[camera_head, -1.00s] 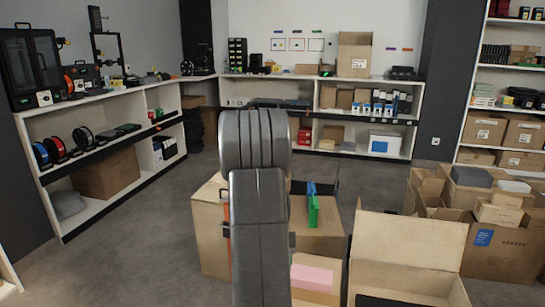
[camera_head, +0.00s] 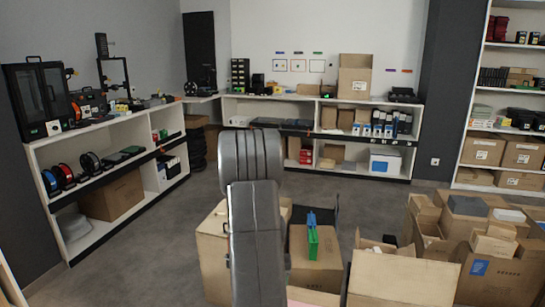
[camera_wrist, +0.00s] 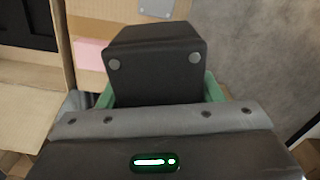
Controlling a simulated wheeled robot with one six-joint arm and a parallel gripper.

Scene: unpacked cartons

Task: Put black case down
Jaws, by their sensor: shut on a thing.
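In the wrist view, the black case (camera_wrist: 156,48) is a dark block with two pale round spots on its near face. It sits between the green fingers of my gripper (camera_wrist: 161,92), which is shut on it. The case is close in front of the gripper body and hides what lies directly beyond it. In the head view, my gripper and the case are hidden behind my grey arm.
An open carton (camera_head: 400,279) is at the lower right, with a pink-topped box (camera_head: 312,296) beside it. A carton (camera_head: 316,268) behind bears a green item (camera_head: 313,243). More cartons (camera_head: 492,270) crowd the right. Grey floor (camera_head: 150,255) is clear at left.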

